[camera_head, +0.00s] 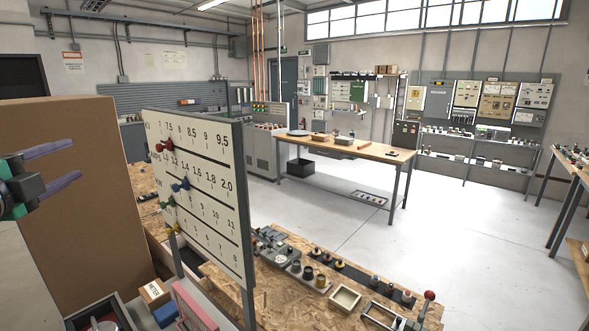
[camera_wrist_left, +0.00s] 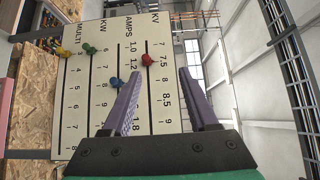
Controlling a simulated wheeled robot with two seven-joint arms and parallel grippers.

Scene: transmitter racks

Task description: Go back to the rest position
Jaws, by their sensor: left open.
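My left gripper (camera_head: 76,158) is at the left edge of the head view, in front of a large brown cardboard panel. Its two purple fingers are spread apart with nothing between them. The left wrist view also shows the open fingers (camera_wrist_left: 160,73), pointing toward the upper part of a white scale board (camera_wrist_left: 100,55). In the head view the board (camera_head: 205,190) stands upright to the right of the gripper, apart from it. A red peg (camera_head: 164,146), a blue peg (camera_head: 180,185) and green and yellow pegs sit on its scale rows. My right gripper is not in view.
A cardboard panel (camera_head: 75,220) stands behind the left gripper. A chipboard bench (camera_head: 270,300) with switches and small trays lies below and right of the board. A wooden table (camera_head: 365,150) stands farther back. Open floor (camera_head: 470,240) lies to the right.

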